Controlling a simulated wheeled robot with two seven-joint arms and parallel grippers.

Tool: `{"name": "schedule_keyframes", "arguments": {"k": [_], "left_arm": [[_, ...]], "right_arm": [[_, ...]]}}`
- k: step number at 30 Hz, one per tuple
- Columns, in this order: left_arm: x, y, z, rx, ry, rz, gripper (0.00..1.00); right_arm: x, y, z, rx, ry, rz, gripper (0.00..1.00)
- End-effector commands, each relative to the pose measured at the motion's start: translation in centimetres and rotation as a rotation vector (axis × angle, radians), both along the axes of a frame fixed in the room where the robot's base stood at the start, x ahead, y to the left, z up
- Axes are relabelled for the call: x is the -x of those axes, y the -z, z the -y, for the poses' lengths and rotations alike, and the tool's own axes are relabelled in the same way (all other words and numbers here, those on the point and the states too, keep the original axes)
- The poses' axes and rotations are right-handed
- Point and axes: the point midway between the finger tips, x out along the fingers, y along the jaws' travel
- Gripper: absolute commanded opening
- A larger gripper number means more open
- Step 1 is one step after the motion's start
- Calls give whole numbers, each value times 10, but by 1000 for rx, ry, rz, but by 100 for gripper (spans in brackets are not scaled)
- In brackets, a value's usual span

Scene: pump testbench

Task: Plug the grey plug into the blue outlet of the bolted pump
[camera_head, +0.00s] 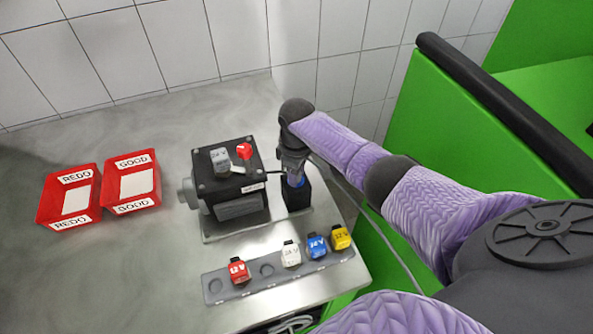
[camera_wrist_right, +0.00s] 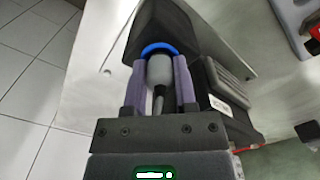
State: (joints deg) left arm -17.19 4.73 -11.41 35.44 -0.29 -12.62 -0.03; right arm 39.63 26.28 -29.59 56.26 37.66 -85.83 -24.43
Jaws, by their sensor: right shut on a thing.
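The pump is a black box (camera_head: 228,190) on a metal plate, with a black block (camera_head: 298,196) at its right side. My right gripper (camera_wrist_right: 159,82) is shut on the grey plug (camera_wrist_right: 158,70), with one finger on each side. The plug's front end meets the blue ring; I cannot tell how deep it sits. In the head view my right gripper (camera_head: 293,166) points down over the block and hides the plug. My left gripper is out of view.
A grey rack (camera_head: 328,261) in front holds red, white, blue and yellow plugs, with empty spots. A red knob (camera_head: 244,151) and grey piece (camera_head: 220,159) top the pump. Red trays, REDO (camera_head: 68,221) and GOOD (camera_head: 131,206), stand left. A tiled wall is behind.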

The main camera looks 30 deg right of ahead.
Motion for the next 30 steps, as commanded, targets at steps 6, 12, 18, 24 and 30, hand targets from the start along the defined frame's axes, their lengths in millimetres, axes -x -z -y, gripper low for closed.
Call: {"name": "schedule_keyframes", "arguments": {"k": [6, 12, 18, 24, 30], "left_arm": [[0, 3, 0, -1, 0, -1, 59], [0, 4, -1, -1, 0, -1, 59], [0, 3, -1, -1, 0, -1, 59], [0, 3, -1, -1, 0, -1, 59], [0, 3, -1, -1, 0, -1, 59]], "right_arm": [[0, 5, 0, 0, 0, 0, 0], [0, 5, 0, 0, 0, 0, 0], [0, 5, 0, 0, 0, 0, 73], [0, 5, 0, 0, 0, 0, 78], [0, 5, 0, 0, 0, 0, 100]]}}
